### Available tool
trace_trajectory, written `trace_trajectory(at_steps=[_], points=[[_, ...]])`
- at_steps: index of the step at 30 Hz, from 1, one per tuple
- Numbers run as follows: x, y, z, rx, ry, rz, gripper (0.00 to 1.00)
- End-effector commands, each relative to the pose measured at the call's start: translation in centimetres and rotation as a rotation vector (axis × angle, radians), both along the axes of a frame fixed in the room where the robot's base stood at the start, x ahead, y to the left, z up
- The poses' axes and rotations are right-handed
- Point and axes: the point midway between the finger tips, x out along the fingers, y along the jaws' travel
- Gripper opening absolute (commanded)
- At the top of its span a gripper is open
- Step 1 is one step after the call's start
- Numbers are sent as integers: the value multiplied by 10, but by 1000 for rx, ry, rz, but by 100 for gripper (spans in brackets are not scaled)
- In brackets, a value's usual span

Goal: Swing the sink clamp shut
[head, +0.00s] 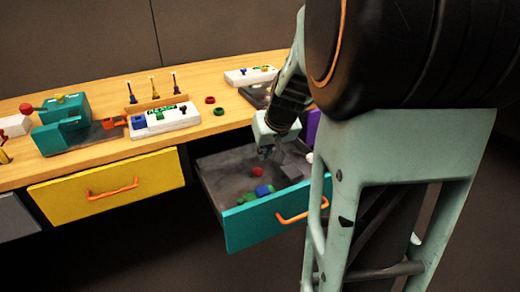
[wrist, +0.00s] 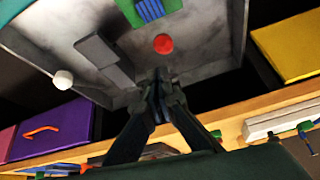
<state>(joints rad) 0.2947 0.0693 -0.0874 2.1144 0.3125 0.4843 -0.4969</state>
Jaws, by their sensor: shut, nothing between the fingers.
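No part is clearly recognisable as the sink clamp. Inside the open teal drawer (head: 262,222), a green piece with a blue ribbed block (head: 264,190) lies near the front; it also shows at the top of the wrist view (wrist: 150,10). A grey stepped bar (wrist: 100,52) lies beside it along the drawer floor. A red round piece (wrist: 163,43) lies between the ribbed block and my fingertips, and shows in the head view (head: 257,172). My gripper (head: 268,153) points down over the drawer's back part, fingers (wrist: 159,78) together and empty, apart from the red piece in the picture.
The wooden bench (head: 110,152) holds a teal device (head: 62,125) with a red knob, a white panel (head: 165,121) and coloured screwdrivers. A closed yellow drawer (head: 145,172) is left of the open one. A white ball (wrist: 63,80) shows near the purple drawer (wrist: 55,130).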

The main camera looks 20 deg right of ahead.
Motion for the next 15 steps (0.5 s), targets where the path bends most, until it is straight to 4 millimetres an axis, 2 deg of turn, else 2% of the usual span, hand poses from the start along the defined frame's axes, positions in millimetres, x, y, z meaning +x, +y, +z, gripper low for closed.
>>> trace_trajectory(at_steps=[1, 6, 15], points=[[-10, 1, 4, 0, -1, -1, 0], [-34, 1, 11, 0, -4, 0, 0], [-52, 2, 14, 0, -4, 0, 0]])
